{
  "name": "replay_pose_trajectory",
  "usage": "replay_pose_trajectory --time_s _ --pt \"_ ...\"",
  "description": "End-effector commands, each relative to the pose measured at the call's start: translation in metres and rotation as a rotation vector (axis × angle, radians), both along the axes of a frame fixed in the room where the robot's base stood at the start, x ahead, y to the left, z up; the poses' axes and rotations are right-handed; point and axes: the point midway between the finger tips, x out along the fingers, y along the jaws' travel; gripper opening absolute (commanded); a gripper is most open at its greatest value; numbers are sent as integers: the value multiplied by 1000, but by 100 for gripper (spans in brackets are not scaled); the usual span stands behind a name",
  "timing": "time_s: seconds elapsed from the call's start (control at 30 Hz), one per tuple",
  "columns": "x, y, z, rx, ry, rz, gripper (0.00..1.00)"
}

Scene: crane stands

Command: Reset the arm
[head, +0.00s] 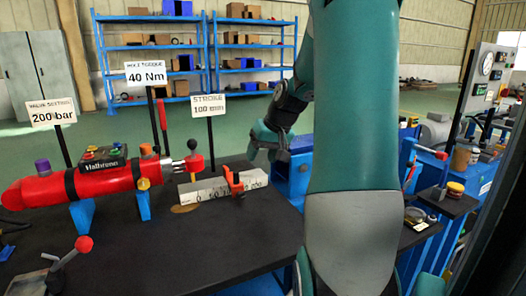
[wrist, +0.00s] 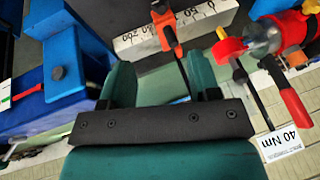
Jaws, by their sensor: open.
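My gripper (head: 268,148) hangs over the far edge of the dark bench, between the white scale block and a blue block, partly hidden by my own arm. In the wrist view its two teal fingers (wrist: 161,78) stand apart with nothing between them. The white scale block (head: 222,188) has an orange clamp-like pointer (head: 233,181) on it; both also show beyond the fingers in the wrist view. My teal and grey arm fills the middle of the head view and hides part of the bench.
A red cylinder (head: 88,181) lies on blue supports at left, with upright signs behind it, including the 40 Nm sign (head: 146,73). A blue block (head: 292,176) stands close right of my gripper. Blue shelves (head: 205,60) stand far behind. The front bench top (head: 200,250) is clear.

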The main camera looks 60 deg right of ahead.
Motion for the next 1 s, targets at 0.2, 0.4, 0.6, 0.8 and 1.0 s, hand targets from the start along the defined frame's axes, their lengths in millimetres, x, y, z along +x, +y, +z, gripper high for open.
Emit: replay_pose_trajectory --time_s 0.2,0.4,0.6,0.8,1.0 --pt "-3 0 5 0 1 -1 56" --pt "-3 0 5 1 1 -1 56" --pt "-3 0 5 1 1 -1 56" --pt "5 17 12 3 3 41 56" --pt "32 132 45 25 29 312 56"
